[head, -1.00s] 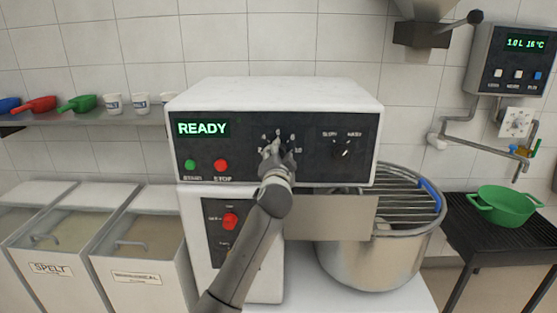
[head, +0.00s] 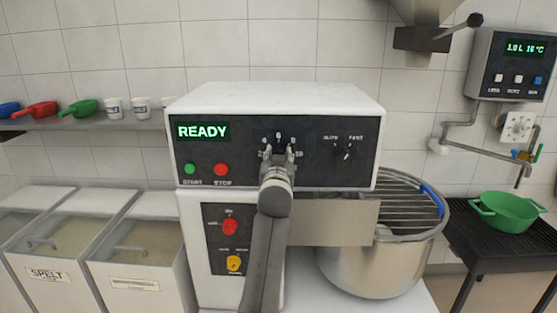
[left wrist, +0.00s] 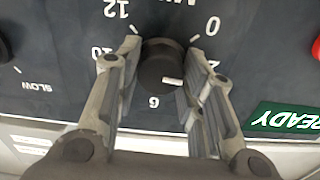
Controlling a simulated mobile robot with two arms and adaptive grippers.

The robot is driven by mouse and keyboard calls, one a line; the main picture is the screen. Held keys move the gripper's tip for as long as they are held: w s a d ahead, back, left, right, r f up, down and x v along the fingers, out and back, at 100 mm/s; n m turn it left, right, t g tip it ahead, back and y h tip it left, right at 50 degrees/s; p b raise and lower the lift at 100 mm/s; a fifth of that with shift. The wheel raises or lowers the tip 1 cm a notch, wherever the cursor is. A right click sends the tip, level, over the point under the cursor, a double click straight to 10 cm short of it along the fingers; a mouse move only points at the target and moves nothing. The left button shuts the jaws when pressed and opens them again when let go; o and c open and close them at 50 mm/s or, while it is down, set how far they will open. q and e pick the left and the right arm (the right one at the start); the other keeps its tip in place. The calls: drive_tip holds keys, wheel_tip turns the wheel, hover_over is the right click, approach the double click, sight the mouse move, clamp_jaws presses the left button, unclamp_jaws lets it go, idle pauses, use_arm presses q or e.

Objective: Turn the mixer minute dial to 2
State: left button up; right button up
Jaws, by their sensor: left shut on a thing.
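The mixer's black minute dial (left wrist: 160,70) sits between the fingers of my left gripper (left wrist: 162,65) in the left wrist view, which shows the panel upside down. My left gripper is shut on the dial, one finger on each side. The dial's white mark points down and to the right in that view, between the 6 and the right finger. The 0, 10 and 12 also show; the right finger covers part of the scale. In the head view my left gripper (head: 278,155) hides the dial on the mixer's black panel (head: 250,175). My right gripper is out of view.
A green START button (head: 190,169), a red STOP button (head: 221,170) and a READY display (head: 203,131) are left of the dial. A slow/fast knob (head: 343,152) is to its right. The mixer bowl (head: 370,265) stands below right.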

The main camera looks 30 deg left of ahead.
use_arm(q)
drive_tip(key=shift+f+n, duration=0.15)
drive_tip(key=shift+n, duration=0.25)
drive_tip(key=o, duration=1)
drive_tip(key=v, duration=0.7)
drive_tip(key=shift+s+d, duration=0.2)
drive_tip(key=shift+s, duration=0.05)
